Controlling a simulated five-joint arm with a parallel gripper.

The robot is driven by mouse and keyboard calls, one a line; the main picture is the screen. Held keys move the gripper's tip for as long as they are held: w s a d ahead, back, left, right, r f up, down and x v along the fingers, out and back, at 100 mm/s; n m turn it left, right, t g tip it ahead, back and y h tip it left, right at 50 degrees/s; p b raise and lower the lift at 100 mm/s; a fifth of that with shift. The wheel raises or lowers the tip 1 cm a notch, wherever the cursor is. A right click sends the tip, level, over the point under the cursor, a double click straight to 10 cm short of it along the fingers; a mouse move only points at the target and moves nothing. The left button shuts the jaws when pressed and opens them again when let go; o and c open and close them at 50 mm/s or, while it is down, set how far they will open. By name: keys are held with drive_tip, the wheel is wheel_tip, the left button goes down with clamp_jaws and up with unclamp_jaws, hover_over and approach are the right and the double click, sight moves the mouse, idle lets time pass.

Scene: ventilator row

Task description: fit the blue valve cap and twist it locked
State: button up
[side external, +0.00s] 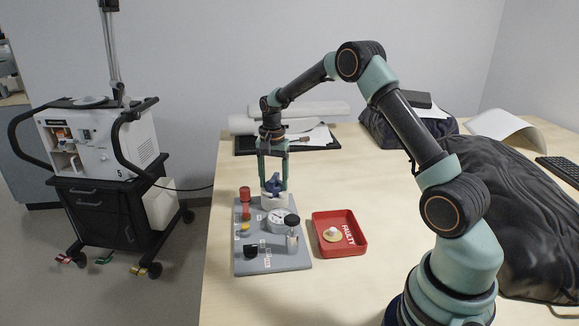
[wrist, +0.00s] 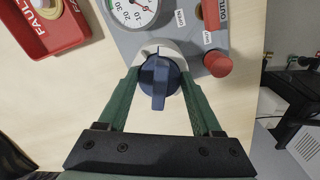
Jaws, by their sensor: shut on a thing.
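The blue valve cap (side external: 273,187) has a raised bar across its face and sits at the white fitting (side external: 269,201) at the far end of the grey panel (side external: 285,262). The cap also shows in the wrist view (wrist: 158,84), with part of the white fitting (wrist: 160,47) visible behind it. My gripper (side external: 272,184) points down, with its green fingers shut on the cap's two sides. In the wrist view my gripper (wrist: 159,76) has one finger on each side of the cap. Whether the cap is fully seated cannot be told.
The panel carries a round gauge (wrist: 135,10), a red knob (wrist: 218,63) close right of the cap in the wrist view, and other small fittings. A red tray (side external: 319,247) marked FAULTY holds a pale round piece (side external: 332,235). A black bag (side external: 525,225) lies at right.

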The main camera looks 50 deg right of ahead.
sight(273, 178)
drive_tip(key=m, duration=0.4)
drive_tip(key=shift+w+m, duration=0.1)
drive_tip(key=shift+m, duration=0.2)
drive_tip(key=o, duration=1.4)
drive_tip(key=shift+r, duration=0.1)
drive_tip(key=shift+r, duration=3.45)
